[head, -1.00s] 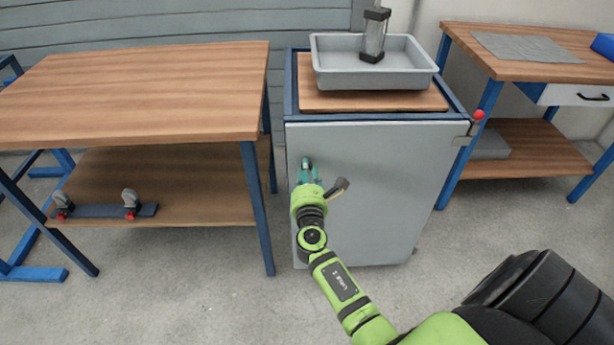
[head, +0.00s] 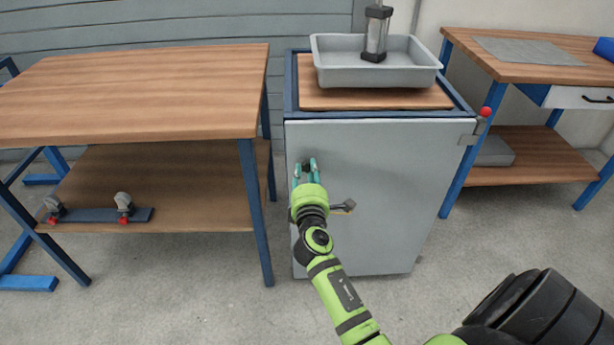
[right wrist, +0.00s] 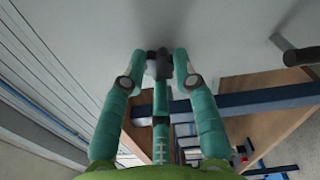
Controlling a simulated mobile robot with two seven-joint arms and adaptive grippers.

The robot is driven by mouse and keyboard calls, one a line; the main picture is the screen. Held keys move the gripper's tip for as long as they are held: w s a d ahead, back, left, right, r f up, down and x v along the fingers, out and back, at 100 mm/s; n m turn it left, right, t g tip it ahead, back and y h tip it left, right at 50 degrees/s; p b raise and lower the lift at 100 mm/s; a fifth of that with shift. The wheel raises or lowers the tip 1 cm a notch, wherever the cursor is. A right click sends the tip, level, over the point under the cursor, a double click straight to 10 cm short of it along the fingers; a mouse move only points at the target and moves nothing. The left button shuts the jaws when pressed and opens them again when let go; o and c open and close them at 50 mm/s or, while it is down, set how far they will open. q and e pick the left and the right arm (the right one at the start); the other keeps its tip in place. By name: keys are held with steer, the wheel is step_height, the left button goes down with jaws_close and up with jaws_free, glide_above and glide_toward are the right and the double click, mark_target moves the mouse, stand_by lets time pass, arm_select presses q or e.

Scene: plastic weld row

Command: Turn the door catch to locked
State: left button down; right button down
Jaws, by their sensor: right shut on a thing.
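The door catch (head: 306,166) is a small dark piece near the upper left edge of the cabinet's grey door (head: 385,170). My right gripper (head: 305,168) reaches it from the front, with its teal fingers on either side. In the right wrist view my gripper (right wrist: 161,68) is shut on the dark catch (right wrist: 158,62), which sits between the fingertips against the door. The fingers hide part of the catch, and I cannot tell whether it stands at locked. The door looks closed. My left gripper is out of view.
A grey tray (head: 335,76) stands on the cabinet. A wooden table (head: 130,95) is close on the left, a workbench (head: 530,60) on the right. In the right wrist view a dark bar (right wrist: 300,54) stands near the door. Floor in front is clear.

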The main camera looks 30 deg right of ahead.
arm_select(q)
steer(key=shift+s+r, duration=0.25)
arm_select(e)
steer(key=shift+d+r+m, duration=0.3)
steer(key=shift+m, duration=0.4)
steer(key=c, duration=1)
jaws_free()
steer(key=shift+s, duration=0.1)
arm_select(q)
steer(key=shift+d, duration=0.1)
arm_select(e)
steer(key=shift+o, duration=0.2)
steer(key=shift+f, duration=0.15)
steer(key=shift+a, duration=0.1)
steer(key=shift+s+a+f, duration=0.1)
steer(key=shift+s+a, duration=0.05)
steer(key=v, duration=0.7)
